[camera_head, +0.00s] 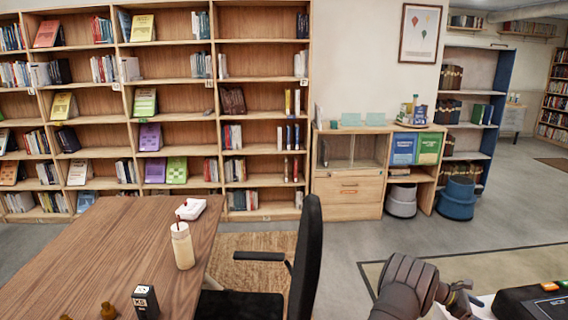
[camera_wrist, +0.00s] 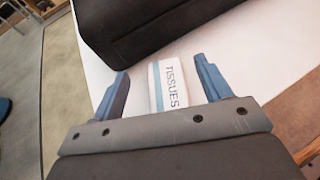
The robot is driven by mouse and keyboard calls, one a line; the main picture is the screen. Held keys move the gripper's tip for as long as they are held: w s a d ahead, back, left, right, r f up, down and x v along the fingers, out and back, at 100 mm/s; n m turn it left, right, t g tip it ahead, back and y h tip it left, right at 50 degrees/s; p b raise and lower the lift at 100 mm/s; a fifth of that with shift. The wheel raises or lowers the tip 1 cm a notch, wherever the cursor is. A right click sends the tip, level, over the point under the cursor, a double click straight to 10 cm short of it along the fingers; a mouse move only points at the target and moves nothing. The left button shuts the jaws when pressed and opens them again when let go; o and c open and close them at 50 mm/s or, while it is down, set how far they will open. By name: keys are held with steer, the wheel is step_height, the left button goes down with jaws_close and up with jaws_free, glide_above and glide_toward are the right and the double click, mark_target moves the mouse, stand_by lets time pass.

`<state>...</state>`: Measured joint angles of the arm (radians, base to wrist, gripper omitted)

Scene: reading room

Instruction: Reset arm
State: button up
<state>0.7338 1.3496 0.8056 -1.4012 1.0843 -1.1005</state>
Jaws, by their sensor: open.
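My gripper (camera_head: 462,297) is at the lower right of the head view, over the edge of a white surface (camera_head: 482,303). In the wrist view its two blue fingers are spread apart, and my gripper (camera_wrist: 160,72) is open. A white pack with a blue stripe marked TISSUES (camera_wrist: 168,85) shows between the fingers, with a gap on each side. Its lower end is hidden behind the gripper body. I cannot tell how far the pack is from the fingertips. The pack is not visible in the head view.
A dark bag-like object (camera_wrist: 170,22) lies just beyond the fingers; a black item (camera_head: 530,304) shows at the lower right of the head view. A wooden table (camera_head: 110,255) holds a bottle (camera_head: 182,246). A black chair (camera_head: 306,255) stands between. Shelves line the back wall.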

steer(key=f, duration=0.3)
steer(key=shift+w+a+f, duration=0.25)
steer(key=shift+a, duration=0.15)
steer(key=v, duration=1.1)
steer(key=x, duration=1.2)
steer(key=shift+s+d+f, duration=0.1)
steer(key=shift+s, duration=0.1)
step_height(320, 180, up, 35)
steer(key=w+a+r+n+t, duration=0.1)
steer(key=w+a+n+t, duration=0.3)
steer(key=w+a, duration=1.4)
steer(key=w, duration=0.3)
steer(key=shift+a+r+t+h, duration=0.3)
steer(key=shift+a+h, duration=0.1)
steer(key=shift+o, duration=0.2)
steer(key=shift+w, duration=0.15)
